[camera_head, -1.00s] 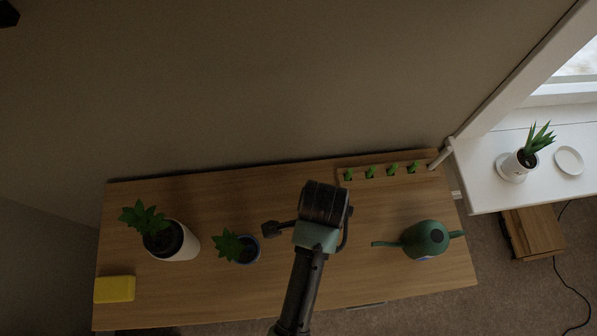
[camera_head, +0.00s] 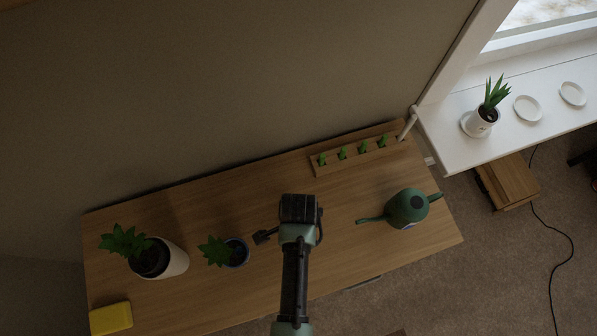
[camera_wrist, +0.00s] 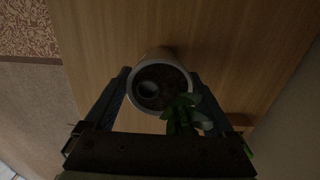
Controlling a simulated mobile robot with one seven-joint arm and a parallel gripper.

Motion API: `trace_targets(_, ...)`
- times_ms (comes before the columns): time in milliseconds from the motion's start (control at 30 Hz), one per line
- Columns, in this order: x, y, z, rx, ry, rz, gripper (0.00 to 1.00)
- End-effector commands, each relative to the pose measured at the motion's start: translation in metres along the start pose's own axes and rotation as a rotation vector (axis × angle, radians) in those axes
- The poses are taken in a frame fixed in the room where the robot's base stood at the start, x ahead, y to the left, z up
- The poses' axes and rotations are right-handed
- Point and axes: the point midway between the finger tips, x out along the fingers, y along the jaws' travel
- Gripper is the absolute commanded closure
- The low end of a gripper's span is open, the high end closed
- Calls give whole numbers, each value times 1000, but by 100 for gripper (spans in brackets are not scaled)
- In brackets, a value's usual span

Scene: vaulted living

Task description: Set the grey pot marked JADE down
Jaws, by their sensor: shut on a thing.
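In the wrist view my gripper (camera_wrist: 160,80) is shut on a pale pot (camera_wrist: 154,56), one finger on each side of it. The pot holds dark soil, a small green plant (camera_wrist: 180,112) at its edge and a pale round spot on the soil. No marking on it can be read. Whether the pot touches the tabletop I cannot tell.
A green watering can (camera_head: 407,207) is right. The white sill holds a potted plant (camera_head: 483,121) and empty saucers (camera_head: 528,108) (camera_head: 573,94).

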Motion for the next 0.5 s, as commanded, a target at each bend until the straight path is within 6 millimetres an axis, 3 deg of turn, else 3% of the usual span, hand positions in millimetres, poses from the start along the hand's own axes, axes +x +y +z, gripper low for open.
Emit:
trace_targets(167,4,0,0,0,0,0,92)
trace_targets(200,3,0,0,0,0,1,6)
trace_targets(233,3,0,0,0,0,1,1)
trace_targets(500,1,0,0,0,0,1,0)
